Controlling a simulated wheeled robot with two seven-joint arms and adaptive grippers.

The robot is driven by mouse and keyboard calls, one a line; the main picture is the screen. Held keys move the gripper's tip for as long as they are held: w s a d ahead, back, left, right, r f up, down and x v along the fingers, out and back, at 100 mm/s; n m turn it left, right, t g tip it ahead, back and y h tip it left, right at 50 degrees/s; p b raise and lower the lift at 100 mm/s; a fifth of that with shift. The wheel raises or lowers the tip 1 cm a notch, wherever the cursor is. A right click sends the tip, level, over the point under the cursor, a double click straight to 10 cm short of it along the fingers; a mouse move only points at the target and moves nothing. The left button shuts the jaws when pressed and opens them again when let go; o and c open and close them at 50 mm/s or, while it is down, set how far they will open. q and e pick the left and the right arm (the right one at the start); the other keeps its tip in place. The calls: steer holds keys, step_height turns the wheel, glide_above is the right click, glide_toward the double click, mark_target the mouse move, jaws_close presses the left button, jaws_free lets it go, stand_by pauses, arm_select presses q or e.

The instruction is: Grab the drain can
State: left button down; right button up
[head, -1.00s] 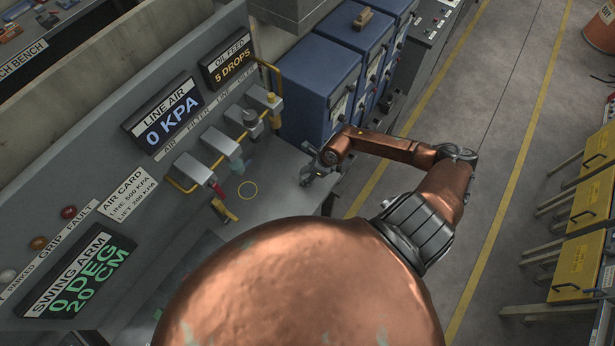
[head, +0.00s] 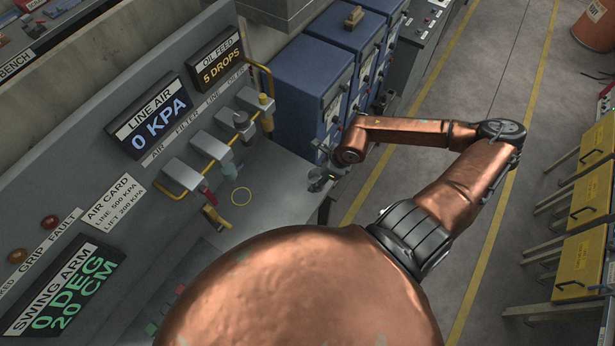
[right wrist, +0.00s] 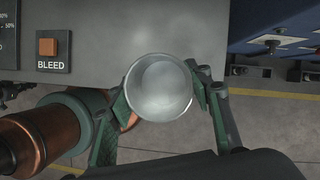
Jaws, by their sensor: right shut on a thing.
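The drain can is a round grey metal cup (right wrist: 163,88), seen from above into its open mouth in the right wrist view. My right gripper (right wrist: 160,97) has its green fingers closed on both sides of it. In the head view my right gripper (head: 324,174) is small, over the right end of the grey bench, next to the blue cabinets. The can is hard to make out there. My left gripper is not seen in the head view.
Blue cabinets (head: 311,90) stand behind the gripper. A BLEED button (right wrist: 48,47) shows at upper left in the wrist view.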

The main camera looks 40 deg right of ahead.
mark_target(321, 189)
steer(key=s, duration=0.1)
steer(key=s+r, duration=0.1)
steer(key=s, duration=0.1)
steer(key=s+r, duration=0.1)
steer(key=shift+s+d, duration=0.15)
steer(key=shift+s, duration=0.2)
steer(key=shift+s+r, duration=0.3)
steer(key=shift+s, duration=0.25)
steer(key=shift+s+r, duration=0.3)
steer(key=shift+s, duration=0.2)
